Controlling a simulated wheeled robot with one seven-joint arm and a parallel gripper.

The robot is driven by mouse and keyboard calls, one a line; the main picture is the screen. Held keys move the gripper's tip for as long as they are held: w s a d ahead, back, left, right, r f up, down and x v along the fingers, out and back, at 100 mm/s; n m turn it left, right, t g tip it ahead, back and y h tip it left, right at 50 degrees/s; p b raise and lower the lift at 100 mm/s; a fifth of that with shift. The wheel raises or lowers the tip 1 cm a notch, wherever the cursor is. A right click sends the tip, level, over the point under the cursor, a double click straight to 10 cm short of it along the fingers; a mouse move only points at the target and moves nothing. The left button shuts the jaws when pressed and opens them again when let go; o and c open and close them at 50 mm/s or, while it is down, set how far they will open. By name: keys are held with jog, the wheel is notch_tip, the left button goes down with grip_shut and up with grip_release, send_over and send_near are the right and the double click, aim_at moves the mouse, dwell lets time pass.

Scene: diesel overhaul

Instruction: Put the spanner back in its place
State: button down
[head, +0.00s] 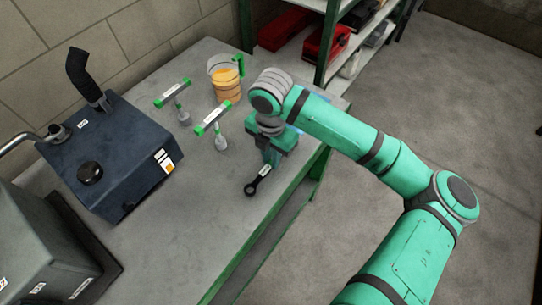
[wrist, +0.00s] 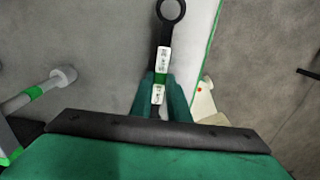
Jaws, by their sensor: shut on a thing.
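The spanner (head: 252,187) is black with a ring end and a white-and-green label on its shank. My gripper (head: 268,158) is shut on its shank over the workbench, close to the bench's right edge. In the wrist view the spanner (wrist: 164,35) points away from my gripper (wrist: 160,95), ring end outward, with the label at the fingers. The other end of the spanner is hidden by my gripper. I cannot tell whether the spanner touches the bench top. No marked place for it is plain in view.
The workbench (head: 215,185) carries a jug of orange liquid (head: 226,83), two green-handled T-shaped tools (head: 182,110) (head: 220,138), a dark blue tank (head: 110,155) and a grey box (head: 45,250). A green shelf (head: 328,45) with red cases stands behind. The bench's front middle is clear.

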jog(key=shift+w+f, duration=0.1)
jog(key=shift+f, duration=0.75)
jog(key=c, duration=1.6)
grip_release()
jog(key=shift+w, duration=0.1)
